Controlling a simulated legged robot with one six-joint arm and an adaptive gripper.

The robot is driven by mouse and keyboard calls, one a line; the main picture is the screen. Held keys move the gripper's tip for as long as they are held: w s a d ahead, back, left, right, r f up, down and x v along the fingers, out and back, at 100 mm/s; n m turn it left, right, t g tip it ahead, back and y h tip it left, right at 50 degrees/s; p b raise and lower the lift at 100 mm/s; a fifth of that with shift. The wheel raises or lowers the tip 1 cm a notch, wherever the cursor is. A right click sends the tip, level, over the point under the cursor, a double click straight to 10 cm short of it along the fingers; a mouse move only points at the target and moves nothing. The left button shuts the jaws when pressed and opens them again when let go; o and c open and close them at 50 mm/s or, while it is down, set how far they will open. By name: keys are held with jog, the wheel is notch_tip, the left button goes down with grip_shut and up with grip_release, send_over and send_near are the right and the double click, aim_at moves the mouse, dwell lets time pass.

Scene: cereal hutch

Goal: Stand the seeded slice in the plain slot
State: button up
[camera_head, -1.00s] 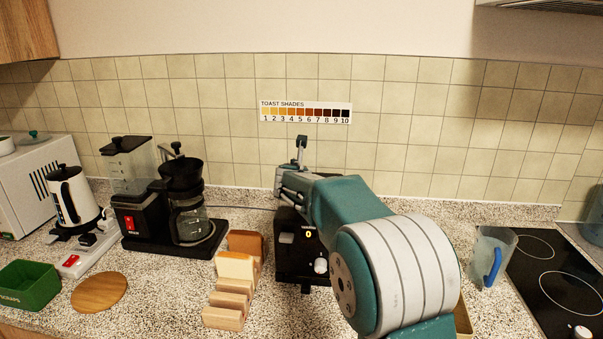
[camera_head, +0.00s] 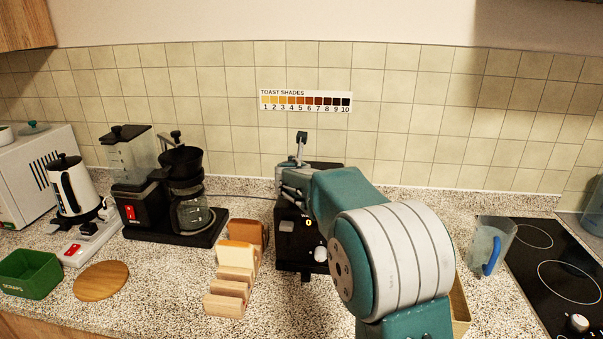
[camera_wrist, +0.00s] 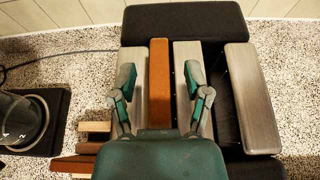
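My gripper (camera_wrist: 160,78) is over the black-and-grey toaster (camera_wrist: 250,95) in the wrist view. Its two fingers are spread, one on each side of a brown slice (camera_wrist: 159,105), with visible gaps on both sides. The slice stands on edge in the left slot. I cannot make out seeds on it. The right slot (camera_wrist: 222,105) looks dark and empty. In the head view my gripper (camera_head: 288,187) is above the toaster (camera_head: 290,240), whose front shows a dial and a 0. My arm hides much of the toaster there.
A wooden rack (camera_head: 228,290) with bread slices (camera_head: 240,253) stands left of the toaster. Further left are a coffee maker (camera_head: 190,215), a round board (camera_head: 101,280), a kettle (camera_head: 70,187) and a green bin (camera_head: 30,273). A jug (camera_head: 490,245) and hob (camera_head: 560,275) are on the right.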

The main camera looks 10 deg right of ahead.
jog(key=v, duration=1.2)
jog(key=s+d+m+g, duration=0.2)
jog(key=s+d+m, duration=0.2)
jog(key=s+m, duration=0.45)
jog(key=s+d+m+g, duration=0.2)
jog(key=s+d+m, duration=0.1)
jog(key=s+m, duration=0.55)
jog(key=s+a+f+m+g+y, duration=0.1)
jog(key=s+f+m+y, duration=0.1)
jog(key=s+f+m, duration=0.2)
jog(key=s+a+f+m+g+y, duration=0.2)
jog(key=s+f+m, duration=0.2)
jog(key=s+m, duration=0.7)
jog(key=s, duration=0.5)
jog(key=shift+s+a, duration=0.25)
